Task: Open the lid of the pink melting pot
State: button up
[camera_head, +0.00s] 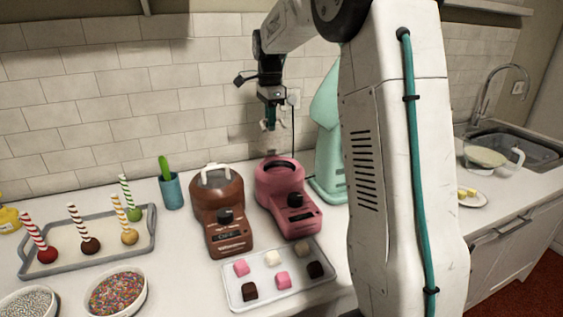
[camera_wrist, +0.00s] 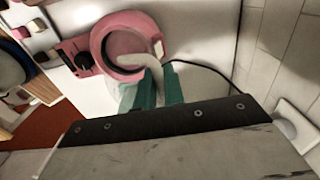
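The pink melting pot (camera_head: 293,212) stands on the counter right of the brown one, its round top showing a dark inside. It also shows in the wrist view (camera_wrist: 103,43). My gripper (camera_head: 268,124) is above and slightly behind the pink pot, clear of it. In the wrist view a white curved lid handle (camera_wrist: 152,62) runs between the teal fingers (camera_wrist: 156,88), which look closed on it. The handle appears raised off the pot with the gripper. The lid's clear part is hard to make out.
The brown melting pot (camera_head: 220,216) with a white handle stands close on the left. A tray of small sweets (camera_head: 238,298) lies in front. A teal mixer (camera_head: 327,160) stands close on the right, and the tiled wall is behind.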

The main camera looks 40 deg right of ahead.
jog(key=w, duration=0.2)
jog(key=w+d+f, duration=0.1)
jog(key=w, duration=0.1)
jog(key=w+d+f, duration=0.1)
jog(key=w, duration=0.1)
jog(key=shift+w+f, duration=0.15)
jog(key=shift+w, duration=0.1)
dwell(0.5)
jog(key=o, duration=1.2)
notch_tip(320, 180, up, 7)
jog(key=shift+r, duration=0.1)
dwell(0.4)
